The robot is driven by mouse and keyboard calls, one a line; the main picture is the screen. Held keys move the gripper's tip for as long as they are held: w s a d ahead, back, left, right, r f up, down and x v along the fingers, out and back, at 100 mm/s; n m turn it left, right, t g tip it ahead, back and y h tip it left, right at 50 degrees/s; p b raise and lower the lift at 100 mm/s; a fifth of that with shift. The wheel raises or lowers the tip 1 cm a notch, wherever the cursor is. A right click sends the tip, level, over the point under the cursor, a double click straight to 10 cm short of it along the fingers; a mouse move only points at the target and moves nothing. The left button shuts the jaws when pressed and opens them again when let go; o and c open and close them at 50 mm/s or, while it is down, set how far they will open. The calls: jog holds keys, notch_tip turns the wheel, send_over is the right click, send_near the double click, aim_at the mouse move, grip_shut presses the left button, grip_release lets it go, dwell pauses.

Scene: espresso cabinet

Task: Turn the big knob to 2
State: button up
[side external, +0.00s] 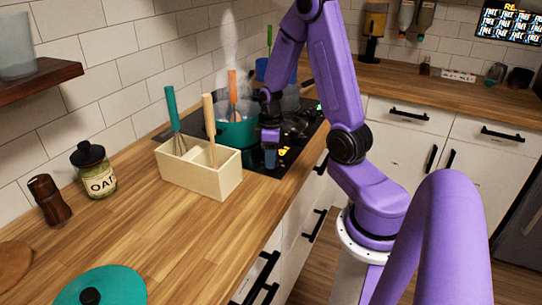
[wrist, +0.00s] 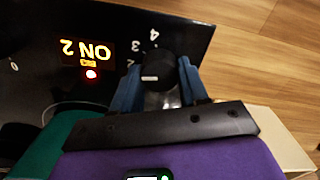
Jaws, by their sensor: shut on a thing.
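The big knob (wrist: 155,70) is black and round with a white mark, seen in the wrist view at the edge of the black stove panel (wrist: 40,40). Printed numbers, including 2, 3 and 4, curve around it. A lit display (wrist: 86,52) beside it reads ON 2, upside down in this view, with a red light. My gripper (wrist: 158,88) has its blue fingers on both sides of the knob, shut on it. In the side view my gripper (side external: 270,157) points down at the stove's front edge and hides the knob.
A teal pot (side external: 238,133) sits on the stove with steam above it. A cream utensil box (side external: 200,180) with whisk and handles stands close to my gripper. An oat jar (side external: 93,170) and a brown mill (side external: 49,200) stand at left. The front counter is mostly clear.

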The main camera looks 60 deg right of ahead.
jog(key=o, duration=1.1)
jog(key=shift+c, duration=0.2)
jog(key=shift+r, duration=0.1)
notch_tip(320, 180, up, 17)
jog(key=shift+r, duration=0.15)
jog(key=s+a+f+n, duration=0.1)
jog(key=s+a+n, duration=0.1)
jog(key=a, duration=0.6)
jog(key=s+a+f+n, duration=0.2)
jog(key=a, duration=0.7)
jog(key=s+a+f+n, duration=0.1)
jog(key=s+a+n, duration=0.1)
jog(key=s, duration=0.4)
jog(key=s+a+f+n, duration=0.1)
jog(key=s+a+n, duration=0.1)
jog(key=s+a, duration=0.2)
jog(key=s, duration=0.3)
jog(key=shift+s+a+f, duration=0.15)
jog(key=shift+a+f, duration=0.1)
jog(key=shift+a, duration=0.1)
